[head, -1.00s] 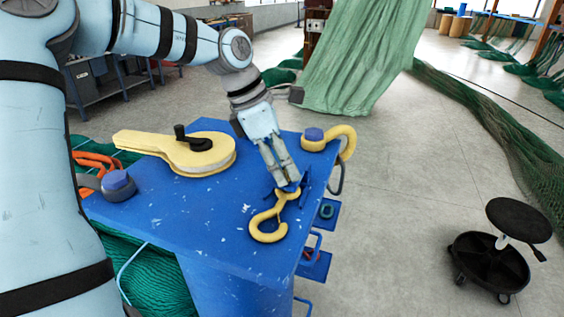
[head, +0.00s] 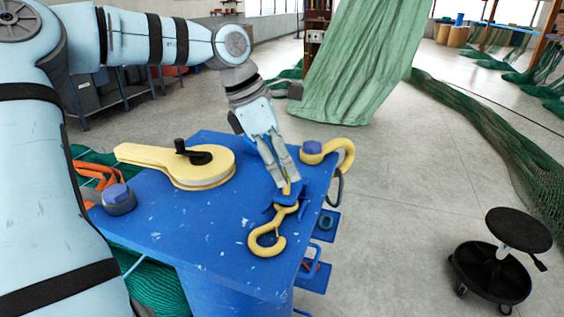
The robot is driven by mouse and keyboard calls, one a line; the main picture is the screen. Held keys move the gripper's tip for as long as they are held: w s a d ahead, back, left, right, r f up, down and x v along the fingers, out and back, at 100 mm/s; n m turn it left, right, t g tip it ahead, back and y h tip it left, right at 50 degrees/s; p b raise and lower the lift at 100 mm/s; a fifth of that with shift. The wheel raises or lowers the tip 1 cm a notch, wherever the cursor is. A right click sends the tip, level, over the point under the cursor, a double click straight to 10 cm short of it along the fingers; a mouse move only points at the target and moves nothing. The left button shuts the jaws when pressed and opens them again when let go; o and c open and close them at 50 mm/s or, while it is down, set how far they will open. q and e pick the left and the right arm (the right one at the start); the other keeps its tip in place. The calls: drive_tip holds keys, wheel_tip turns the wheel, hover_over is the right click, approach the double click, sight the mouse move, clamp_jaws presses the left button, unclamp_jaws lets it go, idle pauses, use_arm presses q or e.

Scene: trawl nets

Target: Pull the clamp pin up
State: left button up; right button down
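A yellow hook (head: 266,242) lies on the blue tabletop (head: 180,238) near its right edge, its upper end at a small blue clamp (head: 292,194). A short yellow pin (head: 287,188) shows upright at the clamp, just under my fingertips. My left gripper (head: 288,181) points down from above, with its fingertips close together on either side of the pin's top. Whether they press on the pin cannot be told. My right gripper is not in view.
A yellow block with a black handle (head: 205,165) lies at the table's back left. Blue-capped posts stand at the left (head: 117,197) and back right (head: 312,150), the latter by a yellow hook. A black stool (head: 505,245) stands at the right on open floor.

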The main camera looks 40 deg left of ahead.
use_arm(q)
drive_tip(key=v, duration=1.2)
drive_tip(key=shift+w, duration=0.1)
